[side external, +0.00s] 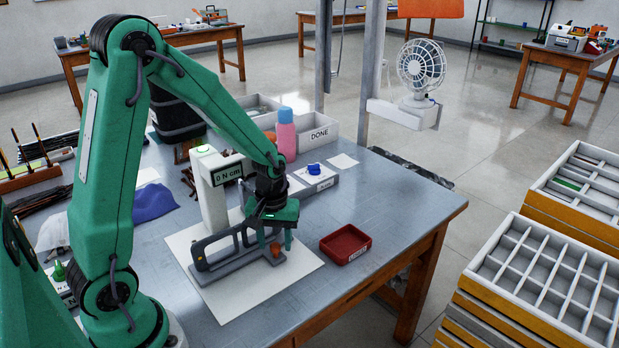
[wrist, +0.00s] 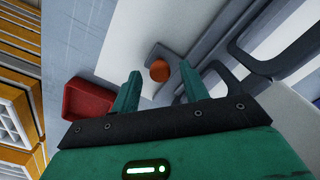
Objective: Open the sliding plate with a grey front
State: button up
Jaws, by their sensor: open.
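A grey fixture (side external: 228,256) with dark eyeglass-like frames stands on a white sheet (side external: 243,304), beside a white stand (side external: 208,190) with a display reading "0 N cm". An orange round knob (side external: 276,250) sits at the fixture's right end; it also shows in the wrist view (wrist: 160,71). I cannot tell which grey part is the sliding plate's front. My gripper (side external: 276,236) points down over this end. In the wrist view my gripper (wrist: 160,78) is open, with the knob appearing between its fingertips. I cannot tell whether they touch it.
A red tray (side external: 345,244) is right of the sheet. A small box with a blue knob (side external: 314,177), a pink and blue bottle (side external: 286,135) and a "DONE" bin (side external: 318,132) stand behind. A blue cloth (side external: 152,203) lies left. The table's front right is clear.

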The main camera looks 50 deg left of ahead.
jog(key=shift+f, duration=0.2)
grip_shut()
jog(key=shift+d, duration=0.15)
jog(key=d, duration=0.8)
jog(key=shift+d, duration=0.4)
jog(key=shift+r, duration=0.1)
grip_release()
